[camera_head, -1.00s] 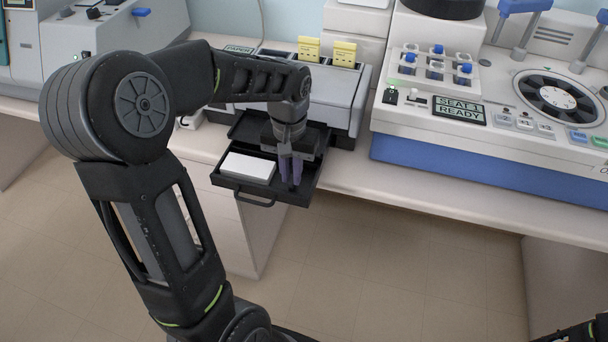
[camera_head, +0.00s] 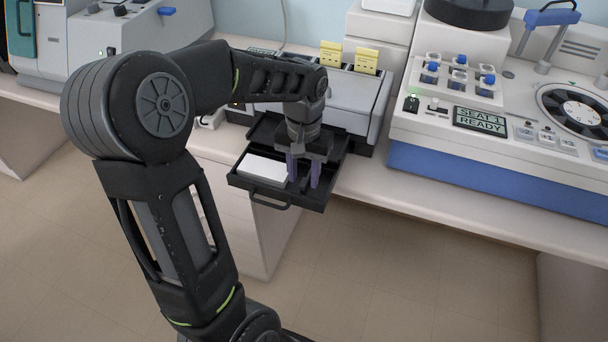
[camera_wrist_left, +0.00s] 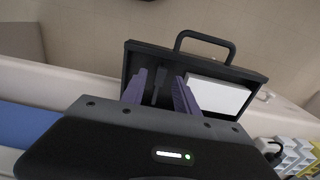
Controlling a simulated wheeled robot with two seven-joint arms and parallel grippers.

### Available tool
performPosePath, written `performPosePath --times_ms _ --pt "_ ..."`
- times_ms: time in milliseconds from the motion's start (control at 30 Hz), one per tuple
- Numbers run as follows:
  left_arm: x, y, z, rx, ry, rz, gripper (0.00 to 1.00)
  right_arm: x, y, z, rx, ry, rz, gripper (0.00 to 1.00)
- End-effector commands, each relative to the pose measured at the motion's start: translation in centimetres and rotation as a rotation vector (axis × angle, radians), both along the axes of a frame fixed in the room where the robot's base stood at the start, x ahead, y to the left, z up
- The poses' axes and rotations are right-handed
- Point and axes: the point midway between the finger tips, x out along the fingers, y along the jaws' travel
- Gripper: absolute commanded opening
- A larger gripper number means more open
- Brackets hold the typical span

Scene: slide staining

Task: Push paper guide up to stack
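A white paper stack (camera_head: 264,170) lies in the left part of an open black tray (camera_head: 318,204) of the printer. In the left wrist view the stack (camera_wrist_left: 220,95) is on the right side of the tray. A dark upright piece, apparently the paper guide (camera_wrist_left: 158,86), stands between my fingers there, apart from the stack; it is hard to make out in the head view. My left gripper (camera_head: 303,173) points down into the tray beside the stack. Its purple fingers are spread, one on each side of the guide, with one close to the stack's edge. My right gripper is out of view.
The printer (camera_head: 350,100) with yellow tabs stands behind the tray. A white and blue staining machine (camera_head: 440,150) is to the right, with counter (camera_head: 375,185) between. The tray handle (camera_head: 268,203) overhangs the counter's front edge, with open floor below.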

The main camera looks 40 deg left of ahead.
Motion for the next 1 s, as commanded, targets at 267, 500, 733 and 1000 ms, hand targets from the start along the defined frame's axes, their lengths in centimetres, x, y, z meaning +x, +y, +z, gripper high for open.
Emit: performPosePath --times_ms 267,500,733,1000 --pt "0.1 0.0 4.1 0.001 -0.006 -0.001 0.36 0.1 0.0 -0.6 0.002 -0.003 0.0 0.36" --pt "0.1 0.0 6.9 0.0 -0.003 -0.001 0.36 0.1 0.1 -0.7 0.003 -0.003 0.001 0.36" --pt "0.0 0.0 7.2 -0.001 -0.001 -0.001 0.36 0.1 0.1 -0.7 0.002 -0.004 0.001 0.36" --pt "1.2 -2.6 7.6 -0.001 -0.003 -0.076 0.19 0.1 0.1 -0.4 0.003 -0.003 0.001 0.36"
